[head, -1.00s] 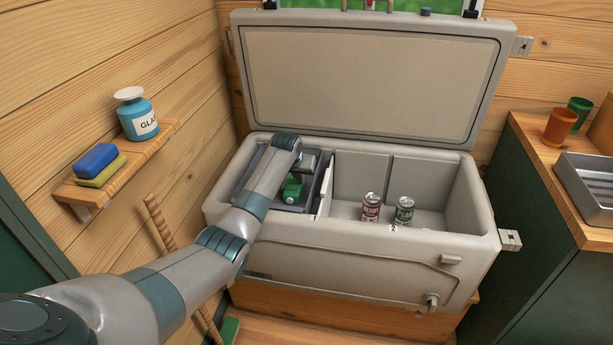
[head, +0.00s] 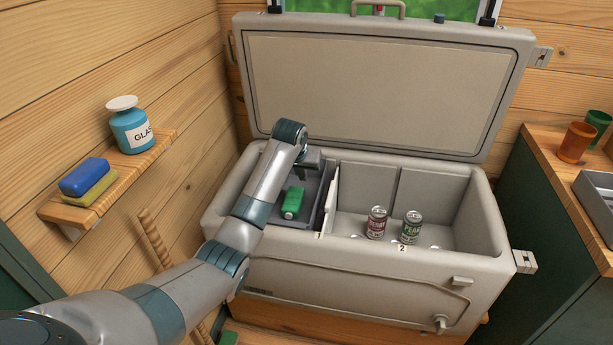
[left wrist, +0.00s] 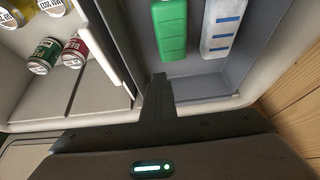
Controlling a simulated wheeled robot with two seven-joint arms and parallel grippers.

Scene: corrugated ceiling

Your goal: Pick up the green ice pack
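The green ice pack (head: 293,203) lies in a dark grey tray (head: 313,213) in the left compartment of the open cooler. It shows at the top of the left wrist view (left wrist: 171,32), partly cut off by the edge, beside a white ice pack with blue stripes (left wrist: 221,30). My left gripper (head: 305,174) is above the far part of the tray, apart from the green pack. In the left wrist view one dark finger (left wrist: 160,92) points toward the green pack; a second finger cannot be made out. My right gripper is not in view.
The cooler's raised lid (head: 375,95) stands behind. A pale divider (head: 332,200) separates the tray from the right compartment, which holds a red can (head: 376,222) and a green can (head: 411,227). A wall shelf (head: 130,178) is at left, a counter (head: 545,150) at right.

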